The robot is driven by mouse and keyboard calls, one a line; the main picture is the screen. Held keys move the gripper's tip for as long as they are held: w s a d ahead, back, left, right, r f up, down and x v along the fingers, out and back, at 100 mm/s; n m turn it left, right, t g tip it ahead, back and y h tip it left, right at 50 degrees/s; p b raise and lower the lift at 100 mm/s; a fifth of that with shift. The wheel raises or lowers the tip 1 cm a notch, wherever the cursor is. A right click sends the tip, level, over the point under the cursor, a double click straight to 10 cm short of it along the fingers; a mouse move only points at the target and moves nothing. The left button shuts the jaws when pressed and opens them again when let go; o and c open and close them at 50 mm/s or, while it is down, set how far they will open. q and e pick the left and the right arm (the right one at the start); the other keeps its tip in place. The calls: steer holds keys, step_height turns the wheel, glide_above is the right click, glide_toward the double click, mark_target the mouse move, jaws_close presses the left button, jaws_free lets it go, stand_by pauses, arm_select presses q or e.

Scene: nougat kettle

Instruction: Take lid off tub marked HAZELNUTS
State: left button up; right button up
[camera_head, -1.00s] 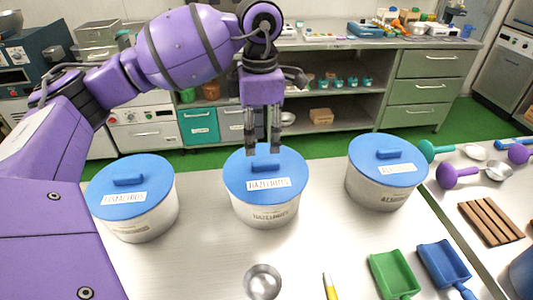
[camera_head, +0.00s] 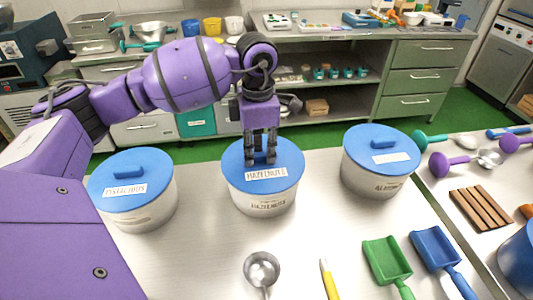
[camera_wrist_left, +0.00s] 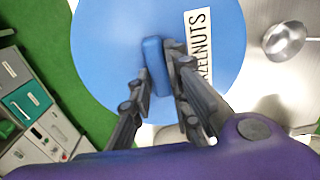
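The tub marked HAZELNUTS (camera_head: 262,203) stands on the table in the middle of the head view. Its blue lid (camera_head: 285,168) sits on it, label facing front; the lid also shows in the left wrist view (camera_wrist_left: 105,35). My left gripper (camera_head: 261,162) points down at the lid's centre. In the left wrist view its fingertips (camera_wrist_left: 157,68) are on either side of the blue bar handle (camera_wrist_left: 153,55), very close to it. I cannot tell whether both fingers press on it. My right gripper is not in view.
A lidded tub (camera_head: 150,212) stands to the left and another (camera_head: 375,180) to the right. A metal scoop (camera_head: 262,268), a yellow pen-like tool (camera_head: 329,279), a green scoop (camera_head: 386,262) and a blue scoop (camera_head: 438,250) lie in front.

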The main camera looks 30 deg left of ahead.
mark_target(259, 153)
arm_select(q)
jaws_close()
steer(key=shift+r, duration=0.1)
steer(key=shift+r, duration=0.4)
step_height(259, 153, up, 2)
steer(key=shift+r, duration=0.25)
steer(key=s+d+r, duration=0.2)
steer(key=s+r, duration=0.4)
steer(key=s+d+r, duration=0.3)
steer(key=s+r, duration=0.3)
steer(key=s, duration=0.1)
steer(key=shift+d+r+p, duration=0.3)
steer(key=shift+p, duration=0.15)
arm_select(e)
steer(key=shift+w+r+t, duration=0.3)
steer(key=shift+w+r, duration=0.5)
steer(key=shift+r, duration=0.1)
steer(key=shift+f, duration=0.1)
